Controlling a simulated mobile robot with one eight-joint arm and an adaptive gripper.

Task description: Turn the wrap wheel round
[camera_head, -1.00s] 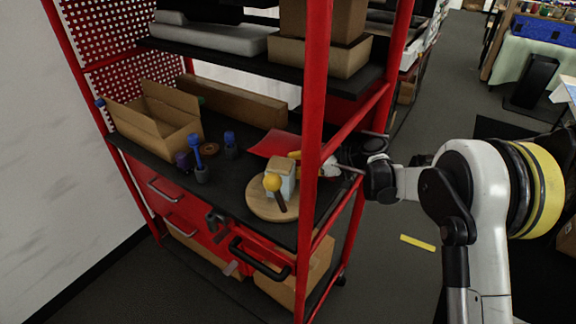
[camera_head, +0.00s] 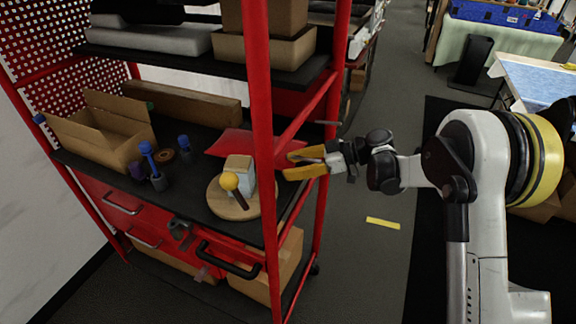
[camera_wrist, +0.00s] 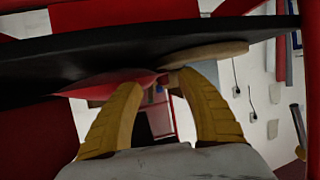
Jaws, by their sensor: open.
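The wrap wheel looks to be the round wooden disc (camera_head: 213,201) on the black shelf of the red rack in the head view. A pale block (camera_head: 239,172) and a yellow ball on a dark stick (camera_head: 230,182) stand on it. My gripper (camera_head: 289,164) has yellow fingers, is open and empty, and is to the right of the disc, apart from it, beside the red front post. In the wrist view its fingers (camera_wrist: 158,90) are spread, and a wooden edge (camera_wrist: 205,53), likely the disc, shows above them.
A red sheet (camera_head: 232,143) lies on the shelf behind the disc. The red post (camera_head: 262,110) stands close to my gripper. An open cardboard box (camera_head: 105,140) and several blue-topped tools (camera_head: 150,158) are to the left.

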